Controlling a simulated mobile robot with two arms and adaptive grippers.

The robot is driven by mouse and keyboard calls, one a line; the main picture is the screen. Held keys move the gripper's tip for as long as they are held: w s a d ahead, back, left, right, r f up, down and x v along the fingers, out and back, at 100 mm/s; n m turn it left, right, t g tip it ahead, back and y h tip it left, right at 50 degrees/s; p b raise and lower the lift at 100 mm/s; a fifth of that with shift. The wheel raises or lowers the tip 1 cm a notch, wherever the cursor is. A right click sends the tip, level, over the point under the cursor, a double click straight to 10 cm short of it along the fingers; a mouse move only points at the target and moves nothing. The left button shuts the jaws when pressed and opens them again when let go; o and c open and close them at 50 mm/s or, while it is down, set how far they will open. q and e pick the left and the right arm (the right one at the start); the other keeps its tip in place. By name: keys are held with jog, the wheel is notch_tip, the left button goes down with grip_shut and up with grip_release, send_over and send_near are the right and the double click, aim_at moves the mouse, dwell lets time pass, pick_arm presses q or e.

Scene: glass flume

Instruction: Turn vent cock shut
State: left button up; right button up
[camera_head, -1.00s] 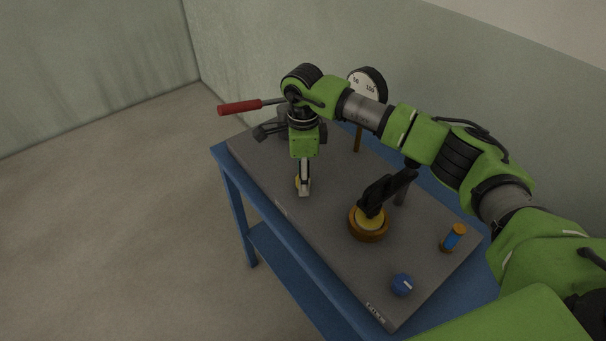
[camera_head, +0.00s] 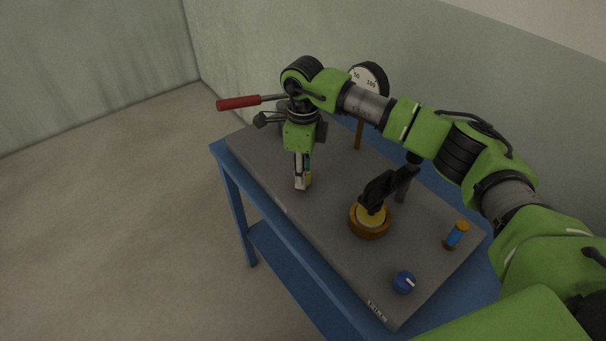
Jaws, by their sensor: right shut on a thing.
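My right arm comes in from the right and reaches over the panel on the blue table. My left gripper is not in view.
A red-handled lever (camera_head: 238,103) sticks out at the back left. A round dial gauge (camera_head: 368,78) stands behind my arm. A brass-ringed fitting with a black lever (camera_head: 378,190), a blue knob (camera_head: 403,282) and a blue-and-orange cylinder (camera_head: 456,234) are to the right. The panel's front middle is clear.

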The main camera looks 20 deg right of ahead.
jog(key=m+b, duration=0.1)
jog(key=m, duration=0.2)
jog(key=shift+m, duration=0.4)
jog(key=m+b, duration=0.1)
jog(key=m, duration=0.2)
jog(key=shift+m, duration=0.3)
jog(key=m+b, duration=0.1)
jog(key=m, duration=0.2)
jog(key=shift+m, duration=0.3)
jog(key=shift+r+m, duration=0.1)
jog(key=shift+m, duration=1.8)
jog(key=o, duration=1.1)
jog(key=shift+c, duration=0.2)
